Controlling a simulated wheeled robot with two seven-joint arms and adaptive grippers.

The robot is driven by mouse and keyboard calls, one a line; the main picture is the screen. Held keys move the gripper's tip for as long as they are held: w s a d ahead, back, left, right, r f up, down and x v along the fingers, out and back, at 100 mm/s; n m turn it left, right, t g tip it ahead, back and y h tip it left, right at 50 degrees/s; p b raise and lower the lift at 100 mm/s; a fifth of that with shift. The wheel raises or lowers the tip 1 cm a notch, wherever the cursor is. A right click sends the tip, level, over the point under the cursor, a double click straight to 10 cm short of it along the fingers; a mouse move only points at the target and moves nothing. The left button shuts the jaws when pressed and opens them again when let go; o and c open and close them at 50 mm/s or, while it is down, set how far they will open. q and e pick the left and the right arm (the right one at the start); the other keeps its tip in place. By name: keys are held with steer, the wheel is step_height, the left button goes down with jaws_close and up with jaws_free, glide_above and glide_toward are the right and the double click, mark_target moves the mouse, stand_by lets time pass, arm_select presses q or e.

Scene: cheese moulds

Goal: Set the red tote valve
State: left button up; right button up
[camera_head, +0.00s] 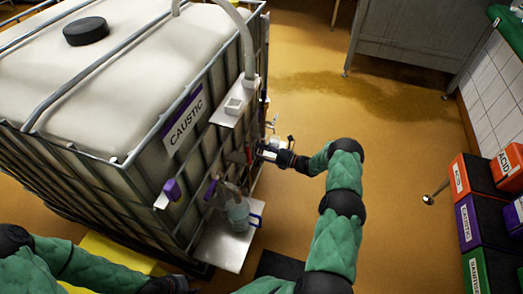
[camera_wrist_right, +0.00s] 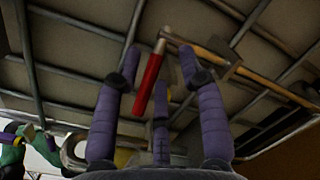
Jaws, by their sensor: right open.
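The caustic tote (camera_head: 190,118) is a white tank in a metal cage at the left of the head view. In the right wrist view a red valve handle (camera_wrist_right: 149,84) hangs tilted in front of the cage bars, seen between my purple fingers. My right gripper (camera_wrist_right: 160,70) is open around the handle's line of sight; I cannot tell whether any finger touches it. In the head view my right gripper (camera_head: 272,153) is at the tote's right face, small and partly hidden by fittings. My left gripper (camera_head: 174,285) is low at the bottom edge, its fingers not clear.
A metal shelf (camera_head: 222,246) with a clear jug (camera_head: 238,214) sticks out from the tote below my right gripper. Red, purple and green bins (camera_head: 480,222) stand at the right. A wet patch (camera_head: 400,98) lies on the floor. The floor right of my right arm is mostly clear.

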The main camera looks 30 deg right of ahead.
steer(key=v, duration=1.2)
steer(key=shift+r, duration=0.15)
